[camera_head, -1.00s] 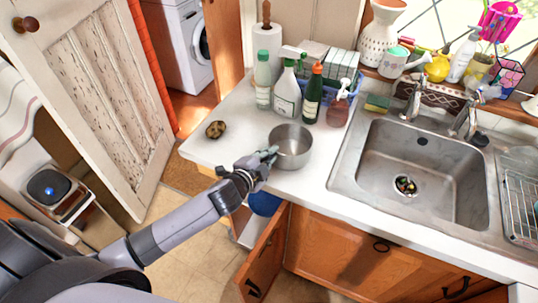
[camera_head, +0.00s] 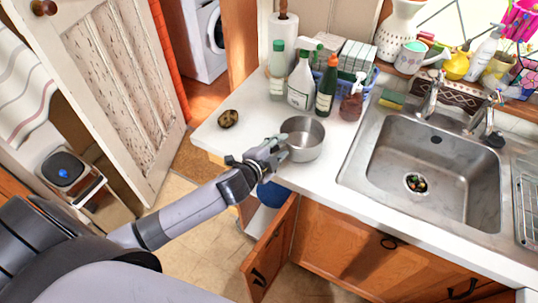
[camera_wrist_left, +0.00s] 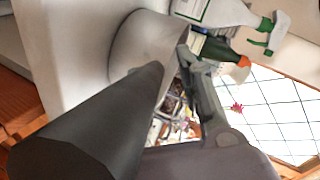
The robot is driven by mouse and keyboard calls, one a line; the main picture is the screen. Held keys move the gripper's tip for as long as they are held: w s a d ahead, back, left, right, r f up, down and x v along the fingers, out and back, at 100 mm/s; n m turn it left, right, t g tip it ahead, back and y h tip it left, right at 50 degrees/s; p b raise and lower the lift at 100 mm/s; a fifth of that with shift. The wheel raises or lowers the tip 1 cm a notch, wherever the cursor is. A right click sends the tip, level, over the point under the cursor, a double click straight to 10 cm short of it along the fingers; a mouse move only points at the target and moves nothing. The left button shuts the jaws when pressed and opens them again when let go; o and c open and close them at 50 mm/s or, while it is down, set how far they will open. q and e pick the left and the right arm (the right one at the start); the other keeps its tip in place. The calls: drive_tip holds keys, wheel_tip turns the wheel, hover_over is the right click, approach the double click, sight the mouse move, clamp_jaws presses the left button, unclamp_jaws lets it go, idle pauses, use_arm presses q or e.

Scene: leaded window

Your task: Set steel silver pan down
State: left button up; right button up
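The steel silver pan (camera_head: 305,147) is a round, open metal pot at the counter's front edge, left of the sink. It looks upright and at the counter surface; whether its base fully touches is hard to tell. My left gripper (camera_head: 277,149) is at the pan's left side, its fingertips closed in on the rim. In the left wrist view, the pan's grey wall (camera_wrist_left: 140,42) lies at the fingertips, and the two fingers (camera_wrist_left: 173,58) converge on its edge. The dark near finger hides part of the wall. My right gripper is not in view.
Behind the pan stand a white spray bottle (camera_head: 300,84), a dark green bottle (camera_head: 326,90) and a brown soap bottle (camera_head: 352,103). A potato-like lump (camera_head: 228,119) lies left. The sink (camera_head: 430,165) is right. A cupboard door (camera_head: 268,253) hangs open below.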

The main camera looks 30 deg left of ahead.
use_arm(q)
drive_tip(key=b+v, duration=0.2)
drive_tip(key=v, duration=0.9)
drive_tip(key=shift+s, duration=0.2)
